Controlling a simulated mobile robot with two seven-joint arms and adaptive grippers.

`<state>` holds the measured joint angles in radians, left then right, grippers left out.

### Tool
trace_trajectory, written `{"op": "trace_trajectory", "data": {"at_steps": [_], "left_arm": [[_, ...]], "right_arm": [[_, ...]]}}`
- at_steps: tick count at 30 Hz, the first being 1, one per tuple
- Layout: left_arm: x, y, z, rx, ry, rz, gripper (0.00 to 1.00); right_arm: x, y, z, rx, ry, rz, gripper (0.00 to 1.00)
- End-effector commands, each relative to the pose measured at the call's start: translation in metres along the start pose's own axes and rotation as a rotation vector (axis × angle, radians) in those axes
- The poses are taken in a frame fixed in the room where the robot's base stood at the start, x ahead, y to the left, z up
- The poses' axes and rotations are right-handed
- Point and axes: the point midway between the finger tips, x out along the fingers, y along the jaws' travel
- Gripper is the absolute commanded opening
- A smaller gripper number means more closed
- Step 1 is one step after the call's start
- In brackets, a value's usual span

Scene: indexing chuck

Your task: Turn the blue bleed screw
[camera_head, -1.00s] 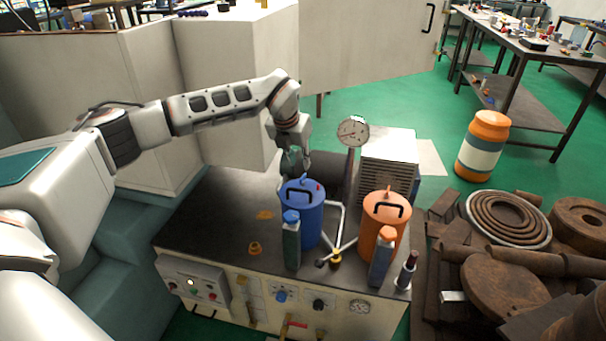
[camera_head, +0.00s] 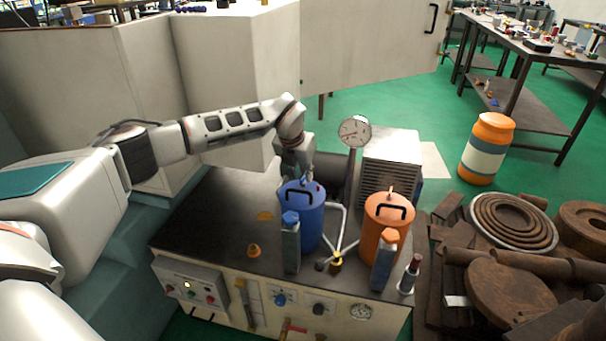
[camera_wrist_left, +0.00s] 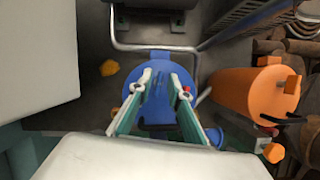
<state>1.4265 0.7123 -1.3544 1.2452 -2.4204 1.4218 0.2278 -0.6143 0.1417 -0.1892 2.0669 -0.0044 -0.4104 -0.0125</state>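The blue canister (camera_head: 309,222) stands upright on the dark bench top, and its blue lid also shows in the left wrist view (camera_wrist_left: 158,63). My left gripper (camera_head: 303,181) is just over this lid, pointing down. In the left wrist view its two fingers (camera_wrist_left: 160,78) are spread apart over the lid, with a strip of blue between them. The blue bleed screw cannot be made out clearly; the fingers and wrist cover much of the lid's top. I cannot tell whether the fingers touch anything. My right gripper is not in view.
An orange canister (camera_head: 385,225) stands to the right of the blue one. A round gauge (camera_head: 354,132) and a ribbed grey box (camera_head: 390,165) stand behind. Blue-capped (camera_head: 291,245) and orange-capped (camera_head: 384,262) bottles stand in front. The bench top's left part (camera_head: 205,222) is mostly clear.

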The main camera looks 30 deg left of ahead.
Motion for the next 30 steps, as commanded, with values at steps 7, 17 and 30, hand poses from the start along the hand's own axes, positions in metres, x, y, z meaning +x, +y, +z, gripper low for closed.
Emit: {"op": "trace_trajectory", "data": {"at_steps": [7, 17, 30], "left_arm": [[0.000, 0.000, 0.000, 0.000, 0.001, 0.000, 0.00], [-0.003, 0.000, 0.001, -0.062, -0.001, 0.027, 0.00], [-0.004, -0.002, 0.002, -0.390, -0.001, 0.163, 0.00]], "right_arm": [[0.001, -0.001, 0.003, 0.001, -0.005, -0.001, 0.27], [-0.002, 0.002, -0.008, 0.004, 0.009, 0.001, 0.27], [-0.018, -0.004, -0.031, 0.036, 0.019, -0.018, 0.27]]}}
